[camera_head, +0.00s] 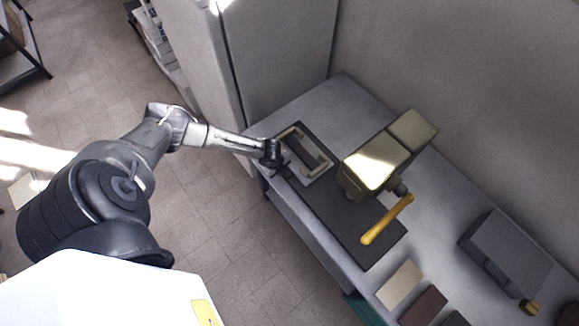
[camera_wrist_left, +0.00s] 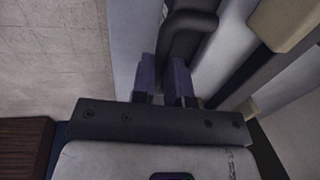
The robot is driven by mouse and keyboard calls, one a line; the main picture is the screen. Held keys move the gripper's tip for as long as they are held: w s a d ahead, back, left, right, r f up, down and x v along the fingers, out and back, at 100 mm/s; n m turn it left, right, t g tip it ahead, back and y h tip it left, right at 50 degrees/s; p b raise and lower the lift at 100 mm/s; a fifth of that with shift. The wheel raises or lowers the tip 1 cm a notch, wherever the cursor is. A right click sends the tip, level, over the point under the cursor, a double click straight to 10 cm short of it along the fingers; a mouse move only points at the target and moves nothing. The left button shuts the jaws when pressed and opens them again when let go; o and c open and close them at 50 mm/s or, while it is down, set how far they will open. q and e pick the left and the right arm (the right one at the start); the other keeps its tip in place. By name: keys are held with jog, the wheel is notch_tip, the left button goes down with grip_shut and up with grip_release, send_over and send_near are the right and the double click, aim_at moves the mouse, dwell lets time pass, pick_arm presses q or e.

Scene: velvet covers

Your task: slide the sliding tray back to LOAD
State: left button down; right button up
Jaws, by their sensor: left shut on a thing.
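The sliding tray (camera_head: 318,171) is a pale plate with tan raised edge pieces. It sits at the far left end of a dark base plate (camera_head: 352,222), clear of the brass-coloured press (camera_head: 375,163). A dark looped handle (camera_wrist_left: 188,20) shows in the left wrist view, with a tan edge piece (camera_wrist_left: 285,22) to its right. My left gripper (camera_head: 279,166) is at the tray's near left side. In the left wrist view its two fingers (camera_wrist_left: 164,78) are shut on the handle. My right gripper is in neither view. No LOAD marking is readable.
A grey box (camera_head: 506,258) and several flat coloured pieces (camera_head: 400,285) lie at the right on the bench. A tall grey cabinet (camera_head: 275,50) stands close behind the tray end.

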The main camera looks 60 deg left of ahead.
pick_arm(q)
jog(key=shift+a, duration=0.85)
jog(key=shift+s+a+f, duration=0.1)
jog(key=c, duration=1.1)
grip_release()
jog(key=shift+a, duration=0.1)
jog(key=r, duration=0.4)
jog(key=s+r, duration=0.1)
jog(key=r, duration=0.4)
jog(key=s+r, duration=0.1)
jog(key=r, duration=0.3)
jog(key=shift+s+d+r+p, duration=0.2)
jog(key=shift+r+p, duration=0.1)
jog(key=shift+r, duration=0.05)
